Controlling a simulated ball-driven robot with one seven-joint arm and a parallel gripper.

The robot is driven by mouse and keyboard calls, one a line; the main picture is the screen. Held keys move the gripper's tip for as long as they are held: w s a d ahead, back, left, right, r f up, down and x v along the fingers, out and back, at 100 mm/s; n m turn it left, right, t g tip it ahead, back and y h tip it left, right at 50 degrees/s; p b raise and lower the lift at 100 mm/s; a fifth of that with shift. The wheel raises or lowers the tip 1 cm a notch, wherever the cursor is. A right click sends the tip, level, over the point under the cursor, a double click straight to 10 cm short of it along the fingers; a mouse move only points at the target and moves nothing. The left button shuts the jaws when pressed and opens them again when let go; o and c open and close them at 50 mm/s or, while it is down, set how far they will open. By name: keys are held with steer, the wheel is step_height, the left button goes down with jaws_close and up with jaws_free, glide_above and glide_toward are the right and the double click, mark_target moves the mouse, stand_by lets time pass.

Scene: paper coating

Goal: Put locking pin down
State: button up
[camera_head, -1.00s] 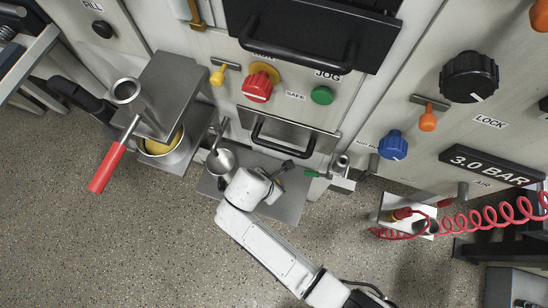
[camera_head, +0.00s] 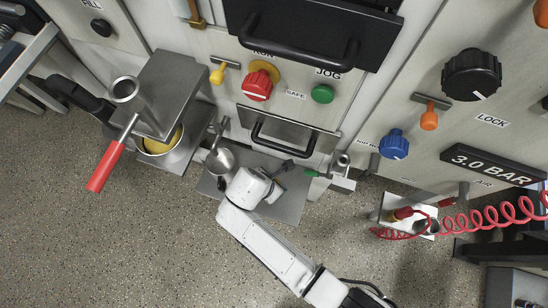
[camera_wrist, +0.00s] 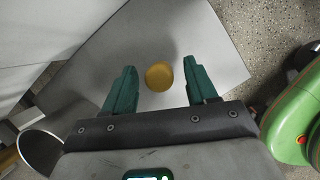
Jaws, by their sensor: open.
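In the wrist view, a round yellow piece (camera_wrist: 159,76), which looks like the locking pin's head seen from above, is over the flat grey shelf (camera_wrist: 215,50). My gripper (camera_wrist: 160,66) is open, with one green finger on each side of the yellow piece and a visible gap on both sides. I cannot tell the pin's height or whether it touches the shelf. In the head view, my gripper (camera_head: 276,190) is over the grey shelf (camera_head: 290,211) below the machine front. My arm hides the pin there.
A metal cup (camera_head: 220,161) stands left of my gripper. A drawer handle (camera_head: 280,140) sticks out above the shelf. A pot of yellow liquid (camera_head: 163,141) and a red-handled ladle (camera_head: 106,165) are further left.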

steer(key=p+v, duration=0.2)
steer(key=v, duration=1)
steer(key=shift+p, duration=0.4)
steer(key=shift+r, duration=0.1)
